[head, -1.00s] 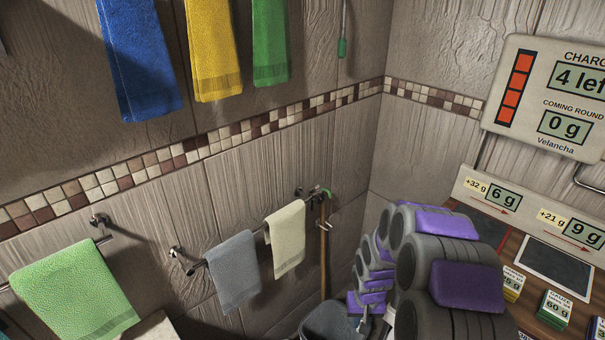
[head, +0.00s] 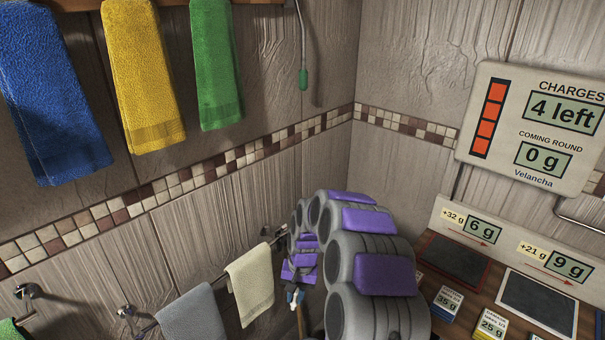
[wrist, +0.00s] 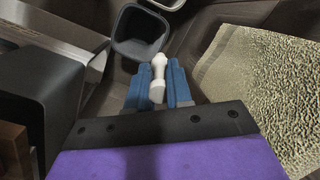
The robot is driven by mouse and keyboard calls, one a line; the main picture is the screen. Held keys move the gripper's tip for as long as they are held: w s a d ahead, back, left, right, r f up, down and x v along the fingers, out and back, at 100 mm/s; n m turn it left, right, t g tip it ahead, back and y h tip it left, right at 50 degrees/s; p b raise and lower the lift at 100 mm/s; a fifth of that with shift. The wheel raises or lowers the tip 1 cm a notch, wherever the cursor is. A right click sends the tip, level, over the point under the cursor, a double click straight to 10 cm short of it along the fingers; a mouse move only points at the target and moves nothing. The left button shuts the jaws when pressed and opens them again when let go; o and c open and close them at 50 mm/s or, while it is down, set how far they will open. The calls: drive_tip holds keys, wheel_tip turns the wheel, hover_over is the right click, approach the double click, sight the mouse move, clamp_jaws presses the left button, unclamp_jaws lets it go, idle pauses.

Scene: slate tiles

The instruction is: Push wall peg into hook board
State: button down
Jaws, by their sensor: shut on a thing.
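My gripper (head: 296,297) is low in the middle of the head view, at the end of my grey and purple arm. In the wrist view its blue fingers (wrist: 158,88) are shut on a small white peg (wrist: 158,72), whose rounded end points away from me. A brown wooden strip (head: 172,3) shows at the top edge of the head view, above hanging towels. It may be the hook board; most of it is cut off, and no holes can be made out. My gripper is well below and to the right of it.
Blue (head: 55,90), yellow (head: 142,80) and green (head: 214,65) towels hang on the left wall. A cream towel (head: 250,282) and a grey one (head: 192,315) hang on a lower rail near my gripper. A grey bin (wrist: 150,45) is below. A counter with signs is at right.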

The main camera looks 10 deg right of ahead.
drive_tip(key=w+a+r+m+t+y+p, duration=0.1)
drive_tip(key=w+r+m+t+y+p, duration=0.3)
drive_tip(key=r, duration=0.9)
drive_tip(key=w+r+m+t+y+p, duration=0.15)
drive_tip(key=w+r+m, duration=0.35)
drive_tip(key=r, duration=0.8)
drive_tip(key=w+a+r+m+t+y+p, duration=0.1)
drive_tip(key=w+r+m+t+y+p, duration=0.35)
drive_tip(key=r, duration=0.85)
drive_tip(key=d+r+m+t+p, duration=0.1)
drive_tip(key=d+r+t+p, duration=0.1)
drive_tip(key=r, duration=1.6)
drive_tip(key=d+r+m+t+h+p, duration=0.1)
drive_tip(key=d+r+t+p, duration=0.2)
drive_tip(key=r, duration=1.6)
drive_tip(key=shift+s+d+t+p, duration=0.2)
drive_tip(key=shift+d+t+p, duration=0.1)
drive_tip(key=shift+d, duration=0.95)
drive_tip(key=shift+s+r+m+p, duration=0.1)
drive_tip(key=shift+r+m+p, duration=0.15)
drive_tip(key=shift+p, duration=0.1)
drive_tip(key=shift+p+x, duration=1.4)
drive_tip(key=shift+x, duration=1.55)
drive_tip(key=shift+d+f, duration=0.1)
drive_tip(key=shift+f, duration=0.1)
drive_tip(key=shift+r+p, duration=0.15)
drive_tip(key=shift+p, duration=0.65)
